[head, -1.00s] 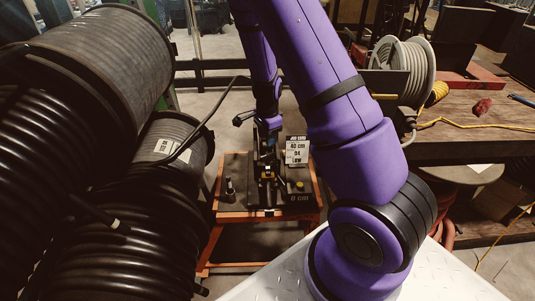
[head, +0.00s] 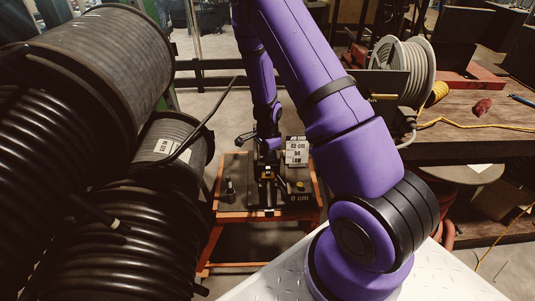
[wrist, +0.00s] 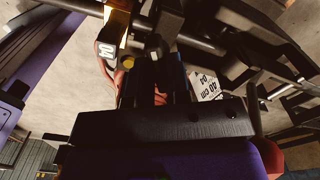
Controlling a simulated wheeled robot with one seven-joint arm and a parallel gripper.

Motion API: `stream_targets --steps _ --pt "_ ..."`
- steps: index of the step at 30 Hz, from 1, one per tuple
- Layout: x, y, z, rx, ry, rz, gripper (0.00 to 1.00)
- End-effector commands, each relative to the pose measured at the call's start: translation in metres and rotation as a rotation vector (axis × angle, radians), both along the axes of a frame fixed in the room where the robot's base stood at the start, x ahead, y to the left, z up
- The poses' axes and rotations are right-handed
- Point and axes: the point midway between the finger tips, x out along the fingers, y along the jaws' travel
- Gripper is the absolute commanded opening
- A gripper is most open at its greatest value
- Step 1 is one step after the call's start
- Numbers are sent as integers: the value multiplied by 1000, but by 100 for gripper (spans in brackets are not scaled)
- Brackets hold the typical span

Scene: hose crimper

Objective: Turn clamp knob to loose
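The hose crimper (head: 268,185) is a dark machine on an orange cart, below and beyond my arm. I cannot single out the clamp knob for certain. A small yellow knob (head: 300,186) shows at the machine's right side. My gripper (head: 268,146) is over the back part of the machine, small and dark in the head view. In the wrist view my gripper (wrist: 155,88) points at dark machine parts, with a black rounded part (wrist: 155,46) just beyond it. Shadow hides the finger gap and any contact.
Large black hose reels (head: 100,70) crowd the left. A workbench (head: 470,125) with a pale hose reel (head: 408,62) stands at right. A white sign (head: 296,152) stands on the crimper's right and also shows in the wrist view (wrist: 207,87). A dark bar (wrist: 190,42) crosses the wrist view.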

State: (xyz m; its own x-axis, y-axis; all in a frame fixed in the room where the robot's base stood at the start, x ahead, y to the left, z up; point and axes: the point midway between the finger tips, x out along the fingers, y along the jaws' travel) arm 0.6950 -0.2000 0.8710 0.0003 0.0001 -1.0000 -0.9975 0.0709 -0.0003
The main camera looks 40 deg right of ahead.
Motion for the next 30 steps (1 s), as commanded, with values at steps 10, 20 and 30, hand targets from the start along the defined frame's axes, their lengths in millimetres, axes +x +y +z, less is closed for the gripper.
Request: stream_targets --steps 10,20,30 --pt "0 0 0 0 0 11 0" --pt "0 0 0 0 0 161 0" --pt "0 0 0 1 -1 470 0"
